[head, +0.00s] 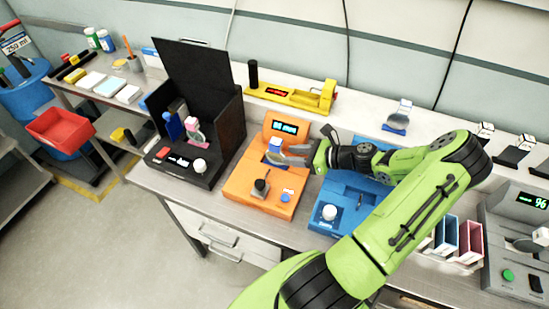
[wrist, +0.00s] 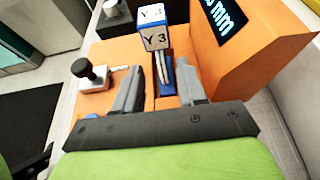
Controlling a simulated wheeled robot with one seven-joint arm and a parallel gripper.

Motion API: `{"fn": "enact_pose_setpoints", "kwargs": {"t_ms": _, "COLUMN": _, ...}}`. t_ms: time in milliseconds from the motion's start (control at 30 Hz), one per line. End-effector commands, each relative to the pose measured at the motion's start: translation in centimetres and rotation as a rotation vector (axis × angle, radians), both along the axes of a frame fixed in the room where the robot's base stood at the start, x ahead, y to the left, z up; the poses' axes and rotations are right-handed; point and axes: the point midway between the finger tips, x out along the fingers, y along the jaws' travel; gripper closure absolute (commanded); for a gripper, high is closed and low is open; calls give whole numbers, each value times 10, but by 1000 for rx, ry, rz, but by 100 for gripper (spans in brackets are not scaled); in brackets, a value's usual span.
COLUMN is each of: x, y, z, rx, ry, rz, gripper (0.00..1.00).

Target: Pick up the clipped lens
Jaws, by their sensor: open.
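The clipped lens, a thin clear disc in a blue clip topped by a white block marked "Y 3" (wrist: 155,40), stands upright on the orange device (wrist: 112,55). In the head view the lens (head: 275,146) sits below the lit display of the orange device (head: 247,192). My gripper (wrist: 161,82) is open, with one finger to each side of the lower part of the clip. In the head view my gripper (head: 292,155) reaches in from the right at the lens. I cannot tell whether either finger touches it.
The orange device carries a black knob (head: 261,186). A blue device (head: 345,205) stands close on its right, under my arm. A black open booth (head: 205,120) is to the left. A yellow instrument (head: 290,97) lies behind. Another clipped lens (head: 400,113) stands at the back.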

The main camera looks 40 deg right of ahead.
Motion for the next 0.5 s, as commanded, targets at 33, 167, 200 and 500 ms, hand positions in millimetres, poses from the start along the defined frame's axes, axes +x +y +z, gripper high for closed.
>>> {"fn": "enact_pose_setpoints", "kwargs": {"t_ms": 33, "x": 6, "y": 4, "z": -4, "rx": 0, "ry": 1, "rz": 1, "gripper": 60}}
{"fn": "enact_pose_setpoints", "kwargs": {"t_ms": 167, "x": 18, "y": 10, "z": -8, "rx": 0, "ry": 0, "rz": 1, "gripper": 60}}
{"fn": "enact_pose_setpoints", "kwargs": {"t_ms": 200, "x": 24, "y": 14, "z": -10, "rx": -1, "ry": 0, "rz": 4, "gripper": 60}}
{"fn": "enact_pose_setpoints", "kwargs": {"t_ms": 500, "x": 55, "y": 31, "z": -23, "rx": -2, "ry": 2, "rz": 0, "gripper": 60}}
